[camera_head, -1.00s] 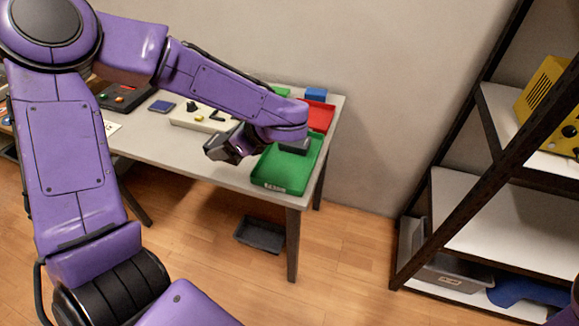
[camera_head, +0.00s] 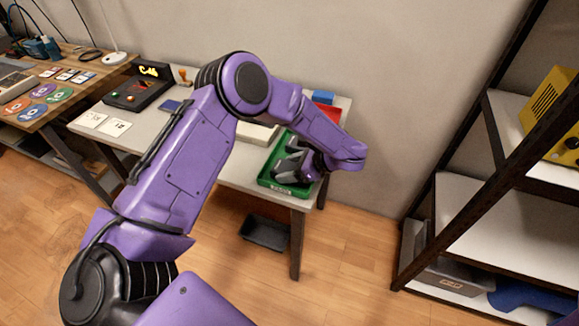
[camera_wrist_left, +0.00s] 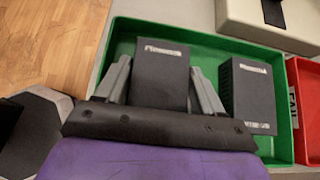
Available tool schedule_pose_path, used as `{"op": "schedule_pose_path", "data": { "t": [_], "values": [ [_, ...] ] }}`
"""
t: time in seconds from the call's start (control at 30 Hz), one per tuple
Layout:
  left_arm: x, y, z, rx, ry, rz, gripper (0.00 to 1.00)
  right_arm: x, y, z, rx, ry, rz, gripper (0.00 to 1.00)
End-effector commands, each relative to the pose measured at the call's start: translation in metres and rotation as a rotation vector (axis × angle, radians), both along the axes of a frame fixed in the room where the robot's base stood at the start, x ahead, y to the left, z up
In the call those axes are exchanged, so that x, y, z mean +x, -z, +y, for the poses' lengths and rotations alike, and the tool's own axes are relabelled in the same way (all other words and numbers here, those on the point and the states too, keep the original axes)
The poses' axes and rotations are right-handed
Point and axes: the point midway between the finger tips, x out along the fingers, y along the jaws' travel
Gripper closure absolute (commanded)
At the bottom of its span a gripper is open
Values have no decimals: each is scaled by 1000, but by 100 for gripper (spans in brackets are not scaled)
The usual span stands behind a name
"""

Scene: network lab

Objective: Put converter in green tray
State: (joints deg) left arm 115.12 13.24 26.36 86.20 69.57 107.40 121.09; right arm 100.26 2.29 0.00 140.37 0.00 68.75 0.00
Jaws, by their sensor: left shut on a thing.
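The green tray (camera_head: 264,181) is at the right front of the white table, and it fills much of the left wrist view (camera_wrist_left: 185,32). My left gripper (camera_head: 285,163) is over the tray and shut on a dark grey box-shaped converter (camera_wrist_left: 161,75), which shows between its two fingers in the left wrist view. The converter is within the tray's outline; I cannot tell whether it touches the floor. A second dark box (camera_wrist_left: 248,95) stands in the tray to the right in the left wrist view, apart from the held one. My right gripper is out of view.
A red tray (camera_wrist_left: 306,90) adjoins the green one, with a blue block (camera_head: 323,97) behind. A pale device (camera_wrist_left: 270,20) is near the green tray. A black bin (camera_head: 265,232) lies on the floor below. A shelf rack (camera_head: 480,222) stands to the right.

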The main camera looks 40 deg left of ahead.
Motion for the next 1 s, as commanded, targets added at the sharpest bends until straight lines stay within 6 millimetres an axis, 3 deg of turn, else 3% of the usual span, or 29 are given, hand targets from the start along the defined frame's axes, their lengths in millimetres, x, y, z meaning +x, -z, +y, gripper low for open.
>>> {"op": "schedule_pose_path", "data": {
  "t": [0.3,0.33,0.37,0.73,1.0],
  "values": [
    [0,4,0,0,0,-1,79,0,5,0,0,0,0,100],
    [0,4,0,0,1,-1,29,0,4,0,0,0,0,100],
    [0,2,0,0,1,-1,22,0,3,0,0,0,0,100],
    [1,-3,-2,1,2,-3,22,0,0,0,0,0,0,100],
    [14,-39,-53,2,4,-6,22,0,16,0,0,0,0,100]
  ]
}}
